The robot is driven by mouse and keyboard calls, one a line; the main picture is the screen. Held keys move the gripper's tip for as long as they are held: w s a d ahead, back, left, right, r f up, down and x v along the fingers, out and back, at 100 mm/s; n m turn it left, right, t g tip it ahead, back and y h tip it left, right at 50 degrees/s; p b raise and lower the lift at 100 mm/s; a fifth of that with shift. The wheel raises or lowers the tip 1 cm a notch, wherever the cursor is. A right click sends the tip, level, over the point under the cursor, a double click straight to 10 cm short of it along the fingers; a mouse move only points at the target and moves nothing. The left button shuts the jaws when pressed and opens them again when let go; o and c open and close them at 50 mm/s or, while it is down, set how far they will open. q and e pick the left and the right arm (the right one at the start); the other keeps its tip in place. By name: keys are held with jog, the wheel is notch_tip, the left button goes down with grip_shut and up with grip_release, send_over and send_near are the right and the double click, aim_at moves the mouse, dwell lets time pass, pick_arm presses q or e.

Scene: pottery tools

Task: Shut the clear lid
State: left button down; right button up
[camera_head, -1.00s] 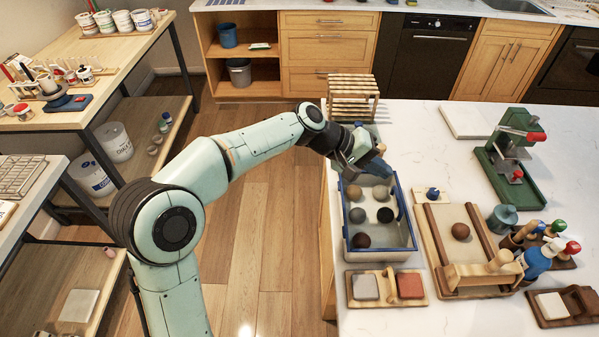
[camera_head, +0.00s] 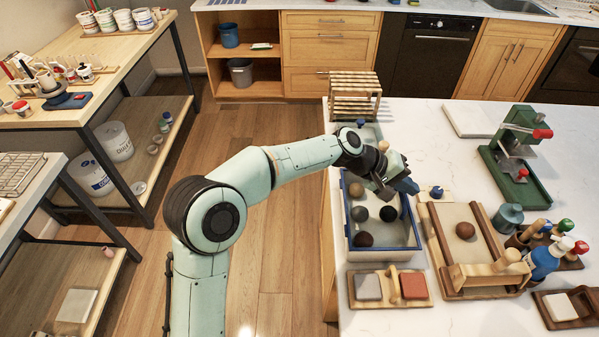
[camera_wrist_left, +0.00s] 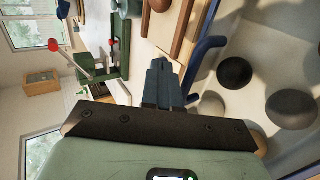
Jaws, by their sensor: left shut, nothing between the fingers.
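A blue-rimmed box (camera_head: 349,238) stands near the counter's left edge, with several clay balls inside, among them a black one (camera_head: 388,213). The wrist view shows its blue rim (camera_wrist_left: 203,52) and a black ball (camera_wrist_left: 235,72). I cannot clearly make out the clear lid or its angle. My left gripper (camera_head: 407,186) is shut and empty, above the box's back right part by its right rim; its closed fingers also show in the wrist view (camera_wrist_left: 163,70). The arm hides the box's back part. My right gripper is not in view.
Right of the box is a wooden tray (camera_head: 444,262) with a brown ball (camera_head: 465,231). A blue-handled tool (camera_head: 436,192) lies behind it. A wooden holder (camera_head: 390,300) with two blocks sits in front. A wooden rack (camera_head: 355,95) and green press (camera_head: 518,160) stand farther back.

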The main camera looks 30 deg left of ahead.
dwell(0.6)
pick_arm(q)
jog(key=shift+r, duration=0.35)
notch_tip(320, 180, up, 13)
jog(key=w+d+p, duration=0.2)
jog(key=p, duration=0.2)
jog(key=shift+d+p, duration=0.2)
jog(key=shift+p, duration=0.2)
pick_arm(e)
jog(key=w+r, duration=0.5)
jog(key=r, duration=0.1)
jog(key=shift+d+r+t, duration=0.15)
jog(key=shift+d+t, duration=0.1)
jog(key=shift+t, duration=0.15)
pick_arm(q)
jog(key=shift+s+f, duration=0.1)
jog(key=shift+s, duration=0.05)
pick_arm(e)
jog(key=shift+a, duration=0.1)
